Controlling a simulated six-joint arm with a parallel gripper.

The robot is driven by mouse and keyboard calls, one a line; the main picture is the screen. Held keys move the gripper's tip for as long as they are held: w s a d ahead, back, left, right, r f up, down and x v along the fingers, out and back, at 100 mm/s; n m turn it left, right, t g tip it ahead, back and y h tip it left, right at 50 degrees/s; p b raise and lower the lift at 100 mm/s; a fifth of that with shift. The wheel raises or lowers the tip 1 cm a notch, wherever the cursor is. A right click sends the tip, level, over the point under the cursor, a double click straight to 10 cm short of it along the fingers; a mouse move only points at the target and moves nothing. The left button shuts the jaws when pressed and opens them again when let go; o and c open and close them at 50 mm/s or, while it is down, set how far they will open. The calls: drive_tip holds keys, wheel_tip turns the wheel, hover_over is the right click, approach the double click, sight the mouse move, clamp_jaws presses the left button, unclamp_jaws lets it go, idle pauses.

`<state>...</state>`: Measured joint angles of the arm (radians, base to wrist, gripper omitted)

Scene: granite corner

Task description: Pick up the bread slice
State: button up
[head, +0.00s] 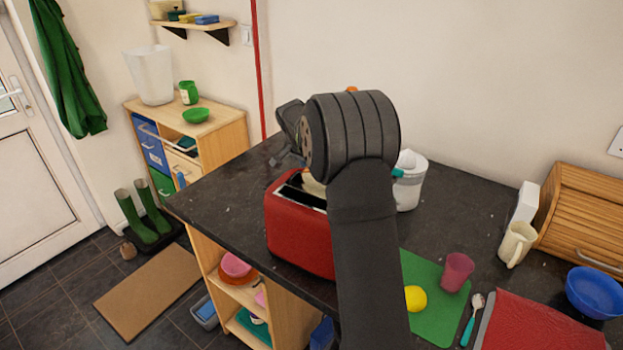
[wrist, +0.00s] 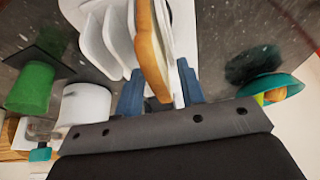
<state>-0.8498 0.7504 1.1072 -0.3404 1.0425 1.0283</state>
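The bread slice (wrist: 150,45), pale with a brown crust, stands on edge in the wrist view, beside the upright dividers of a white rack-like holder (wrist: 92,40). My gripper (wrist: 160,72) has its two blue fingers apart, one on each side of the slice's near end. A gap shows between the slice and the right finger, so the gripper looks open. In the head view my dark arm covers the middle of the counter, and the fingertips and this slice cannot be made out clearly.
A red toaster (head: 295,235) stands close left of my arm, with a pale thing at its slot. The wrist view shows a green cup (wrist: 33,88), a white cup (wrist: 85,103) and a teal bowl (wrist: 262,87) nearby.

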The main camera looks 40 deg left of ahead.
clamp_jaws()
drive_tip(key=shift+r, duration=0.15)
